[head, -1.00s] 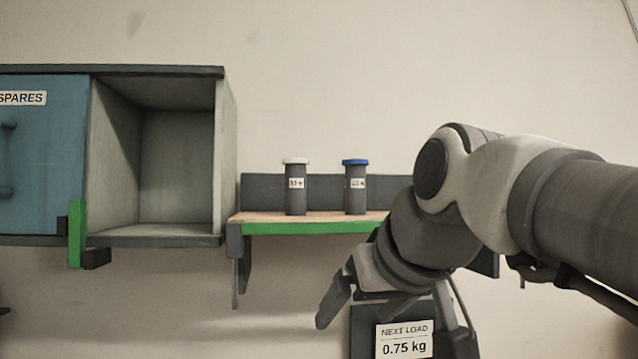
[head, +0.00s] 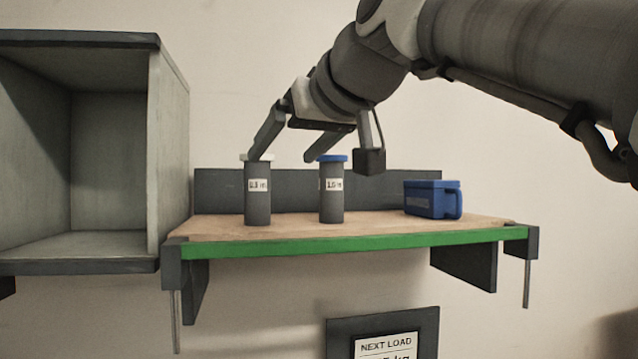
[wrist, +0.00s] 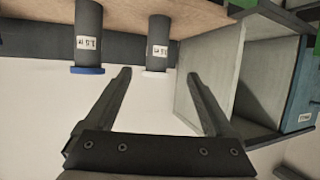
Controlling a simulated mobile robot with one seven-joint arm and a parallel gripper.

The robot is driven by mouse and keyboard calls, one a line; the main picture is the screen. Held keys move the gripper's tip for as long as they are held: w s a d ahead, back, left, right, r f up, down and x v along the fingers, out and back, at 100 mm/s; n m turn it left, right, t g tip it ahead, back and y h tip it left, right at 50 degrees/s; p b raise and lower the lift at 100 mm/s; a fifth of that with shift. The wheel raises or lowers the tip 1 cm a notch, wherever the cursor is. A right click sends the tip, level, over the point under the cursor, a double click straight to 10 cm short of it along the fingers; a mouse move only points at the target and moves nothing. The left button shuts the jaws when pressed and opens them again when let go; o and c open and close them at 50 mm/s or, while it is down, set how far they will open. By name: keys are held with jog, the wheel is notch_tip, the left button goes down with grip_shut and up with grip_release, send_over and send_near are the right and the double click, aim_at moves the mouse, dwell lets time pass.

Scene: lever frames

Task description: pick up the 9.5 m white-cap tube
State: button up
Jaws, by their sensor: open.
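The white-cap tube (head: 257,200) stands upright on the shelf, a dark grey cylinder with a small white label that is hard to read. My finger hides part of its white cap in the head view. The tube also shows in the wrist view (wrist: 159,45), its cap between my fingertips in the picture. The similar blue-cap tube (head: 331,203) stands to its right, and shows at the upper left in the wrist view (wrist: 88,30). My gripper (head: 281,159) is open and empty, its fingers at about cap height in the head view. I cannot tell whether they touch anything.
The wooden shelf (head: 380,226) has a green front edge and a dark back panel (head: 220,190). A blue bin (head: 432,199) stands at its right. An open grey cabinet (head: 170,150) adjoins the left end. A load sign (head: 385,345) hangs below.

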aim_at(262, 189)
jog(key=p+x, duration=0.1)
jog(key=x, duration=0.8)
jog(key=shift+w+a+f+p, duration=0.1)
jog(key=shift+w+f+p, duration=0.05)
jog(key=shift+w+p, duration=0.15)
jog(key=x, duration=0.1)
jog(key=p+x, duration=0.1)
jog(key=x, duration=0.1)
jog(key=f+x, duration=0.1)
jog(key=x, duration=0.1)
jog(key=shift+w+p, duration=0.15)
jog(key=shift+p, duration=0.2)
grip_shut()
